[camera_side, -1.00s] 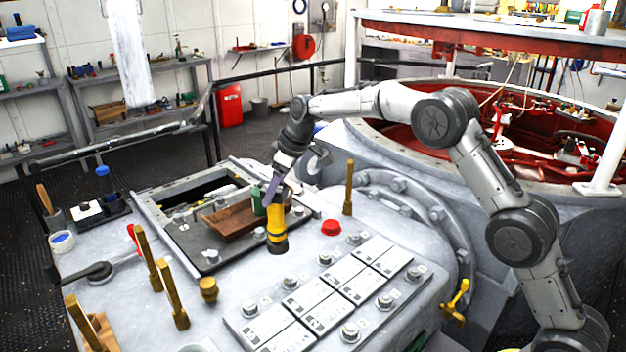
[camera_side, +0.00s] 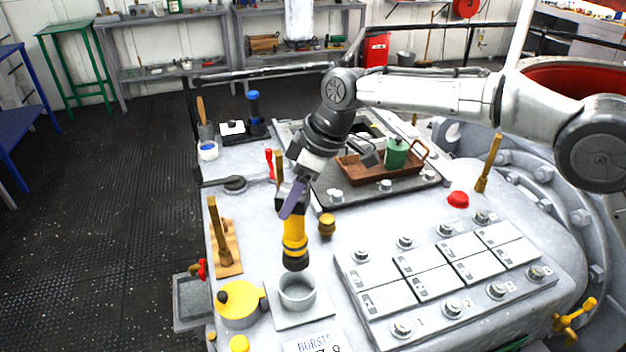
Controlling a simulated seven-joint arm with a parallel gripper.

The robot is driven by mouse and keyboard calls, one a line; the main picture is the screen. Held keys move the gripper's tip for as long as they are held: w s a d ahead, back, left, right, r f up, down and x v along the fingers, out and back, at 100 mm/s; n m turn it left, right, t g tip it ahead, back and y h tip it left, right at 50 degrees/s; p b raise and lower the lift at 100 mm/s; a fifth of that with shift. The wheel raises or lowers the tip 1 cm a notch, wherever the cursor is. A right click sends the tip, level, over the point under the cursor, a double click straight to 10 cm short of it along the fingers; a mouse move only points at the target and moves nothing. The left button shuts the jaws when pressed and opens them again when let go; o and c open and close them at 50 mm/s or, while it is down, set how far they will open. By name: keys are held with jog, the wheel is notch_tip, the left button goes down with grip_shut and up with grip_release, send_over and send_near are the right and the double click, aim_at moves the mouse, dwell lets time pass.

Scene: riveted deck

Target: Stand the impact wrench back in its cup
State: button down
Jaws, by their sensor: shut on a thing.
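The impact wrench (camera_side: 295,238) is yellow with a black lower end and hangs roughly upright below my gripper (camera_side: 294,200). My gripper is shut on its upper part. The wrench's black end is just above and slightly behind the grey cup (camera_side: 297,291), close to its rim in the picture. The cup is a round, open cylinder on a pale square plate, and it looks empty. Whether the wrench's end touches the rim cannot be told from this view.
A yellow lidded pot (camera_side: 239,303) stands left of the cup. A wooden block with a brass post (camera_side: 221,235) is behind it. A brass knob (camera_side: 327,225) stands behind right. A labelled panel with bolts (camera_side: 440,275) lies right. A wooden tray (camera_side: 372,168) with a green mug (camera_side: 397,153) sits behind.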

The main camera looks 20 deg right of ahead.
jog(key=shift+f, duration=2.75)
jog(key=shift+f, duration=3.55)
jog(key=shift+a, duration=0.1)
jog(key=shift+c, duration=0.4)
grip_release()
jog(key=shift+o, duration=0.2)
jog(key=shift+s+f, duration=0.1)
jog(key=shift+f, duration=0.15)
send_near(293, 218)
jog(key=f, duration=0.2)
jog(key=d+f, duration=0.1)
jog(key=w+f, duration=0.1)
jog(key=f, duration=0.1)
jog(key=shift+w+d+f, duration=0.1)
jog(key=shift+d+f, duration=0.2)
jog(key=shift+d, duration=0.05)
